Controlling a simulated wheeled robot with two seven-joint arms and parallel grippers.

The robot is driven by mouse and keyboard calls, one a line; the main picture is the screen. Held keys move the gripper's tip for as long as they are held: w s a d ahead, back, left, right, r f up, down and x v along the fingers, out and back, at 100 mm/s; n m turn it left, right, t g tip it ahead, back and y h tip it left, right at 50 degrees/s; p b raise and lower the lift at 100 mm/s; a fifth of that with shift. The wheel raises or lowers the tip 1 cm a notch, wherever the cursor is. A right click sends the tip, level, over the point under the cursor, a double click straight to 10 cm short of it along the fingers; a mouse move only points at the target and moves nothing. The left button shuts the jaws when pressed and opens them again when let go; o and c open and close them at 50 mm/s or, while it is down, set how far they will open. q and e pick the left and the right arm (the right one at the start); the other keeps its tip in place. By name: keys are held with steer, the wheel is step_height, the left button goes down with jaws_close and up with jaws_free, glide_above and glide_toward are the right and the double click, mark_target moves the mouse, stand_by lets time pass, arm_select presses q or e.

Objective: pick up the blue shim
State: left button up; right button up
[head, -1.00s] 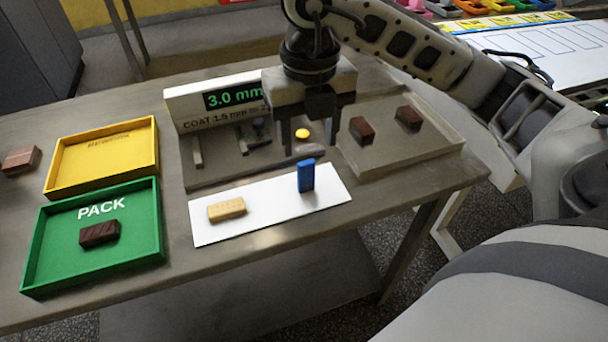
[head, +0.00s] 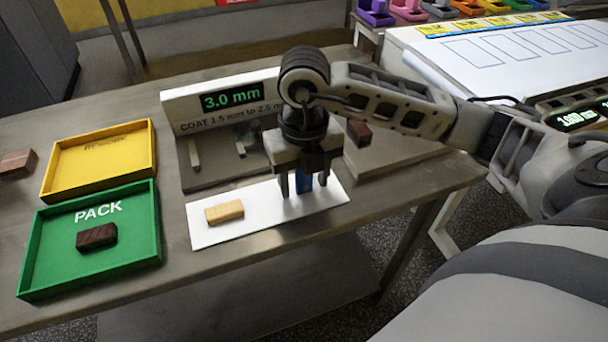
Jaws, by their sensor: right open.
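The blue shim (head: 304,184) stands upright near the right end of the white mat (head: 264,231). My right gripper (head: 304,190) points down over it with its jaws open. One finger shows on each side of the shim, and part of the shim is hidden behind the gripper. I cannot tell whether the fingers touch it. My left gripper is not in view.
A tan block (head: 225,212) lies on the mat's left half. A green PACK tray (head: 150,240) holds a dark brown block (head: 97,236). A yellow tray (head: 150,150) sits behind it. A gauge display (head: 230,101) reads 3.0 mm. Another brown block (head: 18,163) lies far left.

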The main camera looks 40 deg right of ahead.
steer(key=c, duration=1)
steer(key=shift+c, duration=0.2)
steer(key=shift+r, duration=0.15)
